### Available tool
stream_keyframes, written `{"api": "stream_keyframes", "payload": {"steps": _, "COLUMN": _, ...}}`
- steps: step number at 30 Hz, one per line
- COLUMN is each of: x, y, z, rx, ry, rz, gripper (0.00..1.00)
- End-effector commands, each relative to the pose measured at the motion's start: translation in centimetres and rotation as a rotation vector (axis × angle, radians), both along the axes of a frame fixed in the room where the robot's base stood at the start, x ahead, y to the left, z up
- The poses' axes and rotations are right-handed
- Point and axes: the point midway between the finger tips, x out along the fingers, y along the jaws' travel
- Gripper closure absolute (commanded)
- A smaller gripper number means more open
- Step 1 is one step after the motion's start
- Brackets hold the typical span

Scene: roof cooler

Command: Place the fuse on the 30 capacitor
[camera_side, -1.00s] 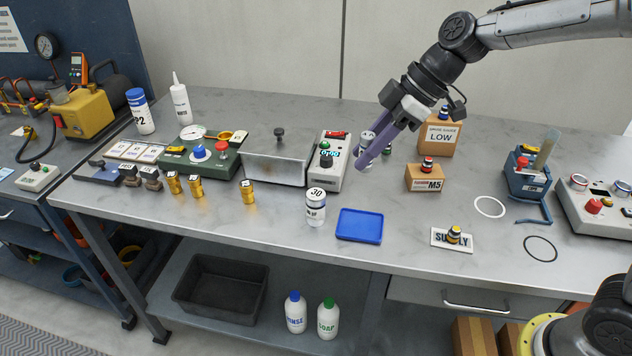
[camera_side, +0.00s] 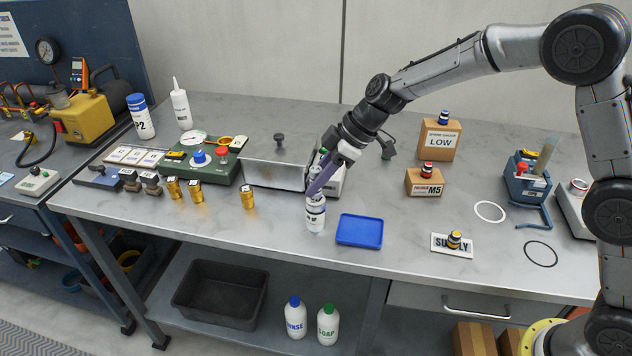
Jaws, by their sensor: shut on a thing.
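The 30 capacitor (camera_side: 315,218) is a white can with dark lettering. It stands upright near the front of the bench, left of the blue tray. My gripper (camera_side: 314,192), with long purple fingers, slants down from the upper right, its tips at the capacitor's top. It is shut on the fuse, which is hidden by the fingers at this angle. I cannot tell whether the fuse touches the capacitor.
The blue tray (camera_side: 360,230) lies just right of the capacitor. Gold cylinders (camera_side: 247,196) stand to the left. The SUPPLY plate (camera_side: 439,241) and M5 box (camera_side: 424,183) are to the right.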

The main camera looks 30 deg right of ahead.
Motion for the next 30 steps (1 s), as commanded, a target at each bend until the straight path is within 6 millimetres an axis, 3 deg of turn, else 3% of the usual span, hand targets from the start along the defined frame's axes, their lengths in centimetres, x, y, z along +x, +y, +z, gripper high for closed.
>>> {"api": "stream_keyframes", "payload": {"steps": 13, "x": 0.03, "y": -0.03, "z": -1.02, "rx": 0.000, "ry": -0.001, "rz": -0.001, "gripper": 1.00}}
{"api": "stream_keyframes", "payload": {"steps": 14, "x": 0.03, "y": -0.03, "z": -1.02, "rx": 0.000, "ry": -0.002, "rz": -0.001, "gripper": 0.65}}
{"api": "stream_keyframes", "payload": {"steps": 18, "x": 0.02, "y": -0.02, "z": -1.00, "rx": 0.000, "ry": -0.001, "rz": -0.001, "gripper": 0.40}}
{"api": "stream_keyframes", "payload": {"steps": 30, "x": -0.04, "y": -0.14, "z": -0.41, "rx": 0.001, "ry": -0.002, "rz": -0.001, "gripper": 0.39}}
